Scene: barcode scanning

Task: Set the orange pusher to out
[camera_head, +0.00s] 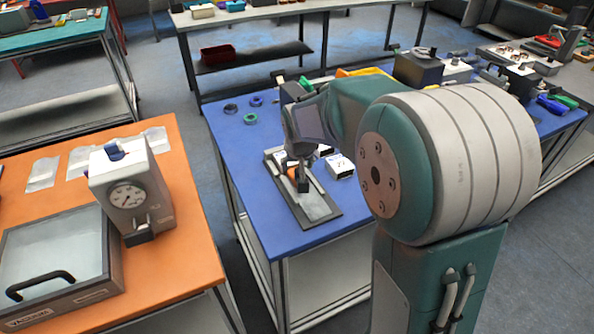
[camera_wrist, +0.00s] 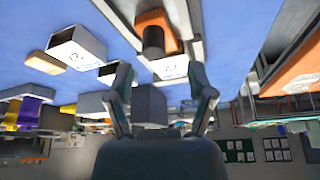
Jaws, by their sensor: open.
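The orange pusher (camera_head: 292,171) sits on a grey flat slide plate (camera_head: 318,207) on the blue table, with a dark knob on its front. In the wrist view the orange pusher (camera_wrist: 155,20) shows at the top centre, its dark cylindrical knob facing my gripper. My gripper (camera_wrist: 160,72) is open, its two fingers spread apart below the knob in that picture, not closed on it. A grey block (camera_wrist: 150,104) shows between the fingers; I cannot tell how far beyond them it lies. In the head view my wrist hides part of the slide's far end.
White boxes with printed marks (camera_head: 340,166) stand close to the slide's right side. Blue and green rings (camera_head: 250,118) lie at the back left. An orange table (camera_head: 180,200) with a dial gauge device (camera_head: 130,195) stands to the left. The blue table's left front is clear.

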